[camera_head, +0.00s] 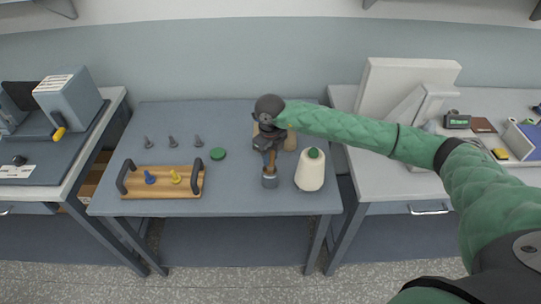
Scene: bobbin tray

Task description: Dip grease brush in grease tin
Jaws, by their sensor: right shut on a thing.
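My right gripper (268,143) reaches over the table from the right and points down. It is shut on the grease brush (271,159), whose brown handle shows below the fingers. The brush stands roughly upright over the grey grease tin (270,182), and its lower end meets the tin's opening in the picture. I cannot tell how deep the bristles are, as they are hidden. My left gripper is out of view.
A cream thread cone (310,172) with a green top stands close right of the tin. A wooden tray (138,209) with dark handles holds blue and yellow pieces. Several grey pegs (172,142) and a green disc (217,153) lie behind. The table's front middle is clear.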

